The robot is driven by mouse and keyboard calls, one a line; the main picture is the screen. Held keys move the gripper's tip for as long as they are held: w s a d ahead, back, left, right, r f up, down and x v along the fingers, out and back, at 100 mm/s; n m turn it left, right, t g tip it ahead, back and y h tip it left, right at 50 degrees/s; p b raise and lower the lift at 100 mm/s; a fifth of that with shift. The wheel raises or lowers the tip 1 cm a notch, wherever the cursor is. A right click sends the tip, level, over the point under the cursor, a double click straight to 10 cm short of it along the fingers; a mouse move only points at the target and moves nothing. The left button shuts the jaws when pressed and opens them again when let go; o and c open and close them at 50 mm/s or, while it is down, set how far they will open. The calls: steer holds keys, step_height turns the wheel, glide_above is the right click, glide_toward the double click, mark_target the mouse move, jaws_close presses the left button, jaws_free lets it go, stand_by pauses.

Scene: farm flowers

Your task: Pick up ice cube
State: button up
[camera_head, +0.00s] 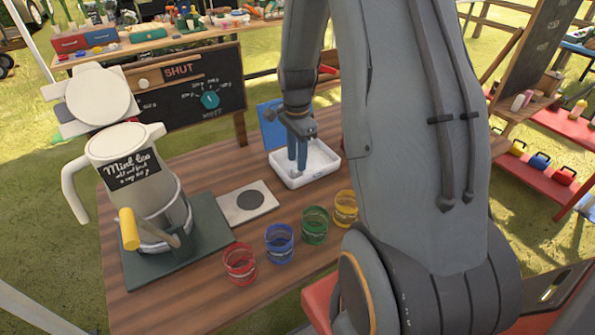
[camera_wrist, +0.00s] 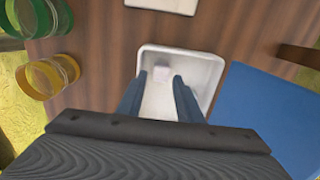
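A pale, small ice cube (camera_wrist: 161,74) lies on the floor of a white tray (camera_wrist: 215,62), near one end, in the wrist view. In the head view the white tray (camera_head: 322,171) stands on the wooden table, and I cannot make out the cube there. My gripper (camera_head: 298,168) points down into the tray. In the wrist view my gripper (camera_wrist: 158,98) has its two blue fingers spread apart, with an empty gap between them. The cube shows beyond the fingertips, roughly in line with the gap. I cannot tell how high the fingertips are above the tray floor.
A blue lid-like panel (camera_head: 272,126) is beside the tray. Red (camera_head: 240,264), blue (camera_head: 279,244), green (camera_head: 315,225) and yellow (camera_head: 345,207) cups line the table's front. A large "Mint tea" jug (camera_head: 128,172) stands left on a dark base. A "SHUT" board (camera_head: 190,86) stands behind.

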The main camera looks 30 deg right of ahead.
steer(key=shift+w+f+p, duration=0.1)
steer(key=shift+f+p, duration=0.65)
steer(key=shift+f, duration=1.4)
steer(key=c, duration=0.8)
step_height(320, 180, up, 9)
steer(key=shift+d+f+b, duration=0.1)
steer(key=shift+f+b, duration=0.05)
steer(key=shift+b, duration=1.1)
steer(key=shift+r, duration=0.65)
